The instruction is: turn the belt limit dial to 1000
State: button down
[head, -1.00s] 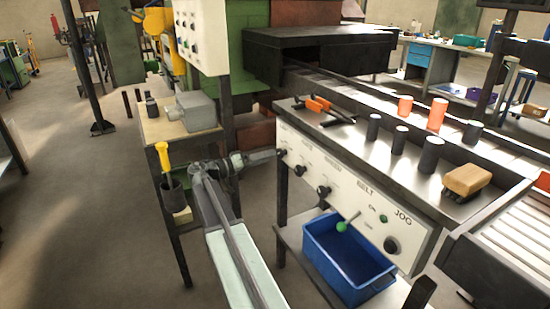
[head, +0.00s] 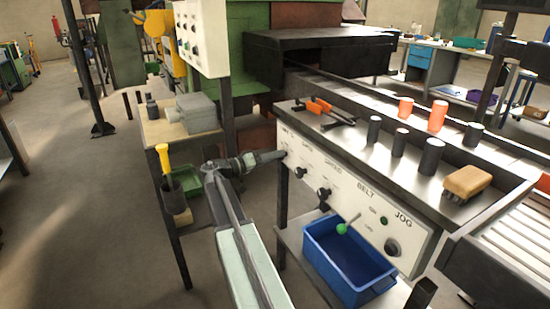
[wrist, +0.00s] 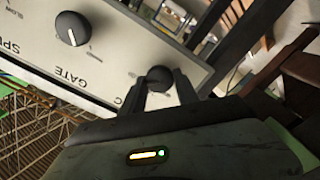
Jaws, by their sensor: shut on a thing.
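My gripper (wrist: 160,88) is shut on a small round black dial (wrist: 159,77) at one end of a pale control panel. The fingers sit on either side of it. Its label is mostly hidden, so I cannot read it as the belt limit dial, and its pointer and scale do not show clearly. In the head view my gripper (head: 279,156) reaches the left end of the panel (head: 350,205) and covers that dial. A second dial with a white pointer line, the GATE dial (wrist: 71,28), is beside it, upside down in the wrist view.
More black knobs, a green-tipped lever (head: 342,228) and BELT and JOG labels run along the panel. A blue bin (head: 325,262) stands below it. Above are several dark and orange cylinders and a brush (head: 467,181). A wooden side table (head: 175,132) stands left of my arm.

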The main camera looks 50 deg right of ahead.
jog(key=shift+f+n, duration=0.1)
jog(key=shift+n, duration=4.4)
jog(key=c, duration=0.9)
grip_release()
